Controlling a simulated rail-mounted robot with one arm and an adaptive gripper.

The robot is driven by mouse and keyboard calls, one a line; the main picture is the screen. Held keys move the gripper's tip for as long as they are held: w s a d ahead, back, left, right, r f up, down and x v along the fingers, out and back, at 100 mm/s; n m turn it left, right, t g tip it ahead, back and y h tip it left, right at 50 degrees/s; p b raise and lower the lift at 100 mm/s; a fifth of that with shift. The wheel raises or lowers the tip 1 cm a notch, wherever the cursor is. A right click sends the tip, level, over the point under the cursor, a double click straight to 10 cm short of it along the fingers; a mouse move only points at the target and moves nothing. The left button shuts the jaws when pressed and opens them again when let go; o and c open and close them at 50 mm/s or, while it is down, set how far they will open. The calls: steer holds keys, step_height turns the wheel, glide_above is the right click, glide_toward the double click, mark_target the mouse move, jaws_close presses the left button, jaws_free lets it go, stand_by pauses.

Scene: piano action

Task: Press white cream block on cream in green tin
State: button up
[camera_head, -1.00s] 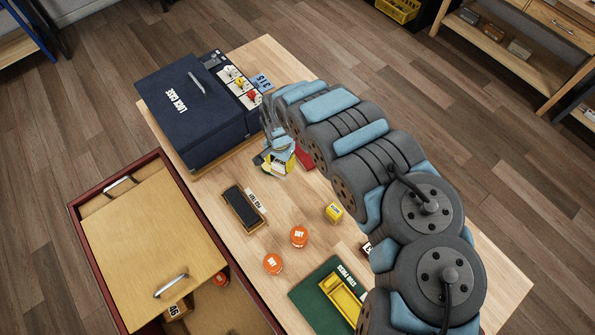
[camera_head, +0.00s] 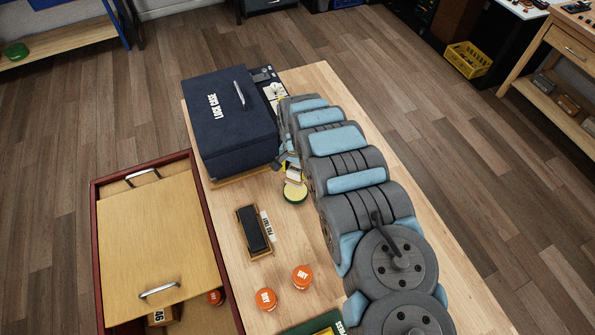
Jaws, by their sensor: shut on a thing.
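My gripper (camera_head: 289,160) is at the far part of the table, beside the lock case, partly hidden by my own arm. It is shut on a small white cream block (camera_head: 296,174), of which only a little shows. A round tin with a green rim and pale yellow cream (camera_head: 295,193) is directly below the block in the picture. I cannot tell whether block and cream touch.
The dark blue lock case (camera_head: 232,125) stands left of my gripper. A black pad in a wooden holder (camera_head: 254,232) and two orange tins (camera_head: 302,277) (camera_head: 265,299) lie nearer. An open drawer box with a wooden lid (camera_head: 160,240) is at left. Bare table (camera_head: 285,225) lies between.

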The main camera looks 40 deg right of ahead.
mark_target(295, 181)
step_height(295, 181, down, 4)
steer(key=b, duration=0.3)
steer(key=shift+f, duration=0.1)
steer(key=shift+f+b, duration=0.7)
steer(key=shift+b, duration=0.1)
steer(key=shift+f, duration=0.6)
stand_by(2.1)
steer(key=shift+r+p, duration=2.8)
steer(key=shift+r, duration=0.8)
